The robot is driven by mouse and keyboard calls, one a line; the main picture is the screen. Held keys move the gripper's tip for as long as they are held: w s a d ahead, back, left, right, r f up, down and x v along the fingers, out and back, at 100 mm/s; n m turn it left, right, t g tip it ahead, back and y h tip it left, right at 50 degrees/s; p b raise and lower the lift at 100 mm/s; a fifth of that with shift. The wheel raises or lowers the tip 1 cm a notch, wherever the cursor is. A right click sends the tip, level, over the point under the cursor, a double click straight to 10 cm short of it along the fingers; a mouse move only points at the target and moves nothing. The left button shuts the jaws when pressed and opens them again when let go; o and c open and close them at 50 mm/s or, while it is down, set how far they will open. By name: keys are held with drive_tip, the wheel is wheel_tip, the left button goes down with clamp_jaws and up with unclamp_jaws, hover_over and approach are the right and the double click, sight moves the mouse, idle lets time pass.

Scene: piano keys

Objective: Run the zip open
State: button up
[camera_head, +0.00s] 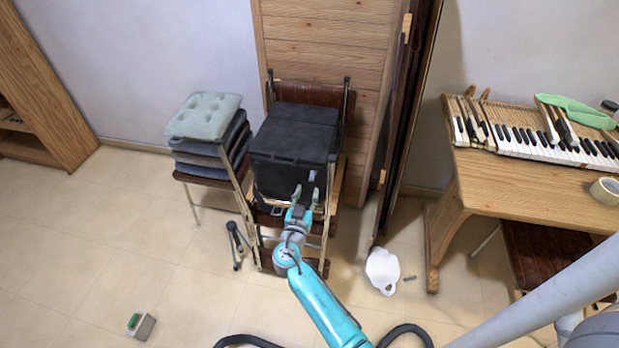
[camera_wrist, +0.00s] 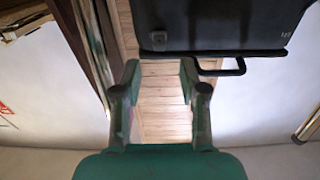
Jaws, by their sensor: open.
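A black box-like case (camera_head: 292,138) stands on a folding chair in the head view. Its dark lower part with a black handle (camera_wrist: 238,68) fills the top of the wrist view. I cannot make out a zip or its pull in either view. My gripper (camera_head: 306,193) is in front of the case's lower right side in the head view. In the wrist view my gripper (camera_wrist: 160,78) has its two fingers apart, with nothing between them. The handle lies to the right of the right finger. I cannot tell whether any finger touches the case.
A stack of cushions (camera_head: 203,125) sits on a chair to the left. A wooden panel (camera_head: 328,50) stands behind the case. A wooden table (camera_head: 510,165) with piano keys (camera_head: 550,140) is at right. A white object (camera_head: 383,271) and small tripod (camera_head: 238,243) are on the floor.

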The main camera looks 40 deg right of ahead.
sight(311, 181)
drive_tip(key=x, duration=0.7)
drive_tip(key=shift+w+d, duration=0.1)
drive_tip(key=shift+d, duration=0.1)
clamp_jaws()
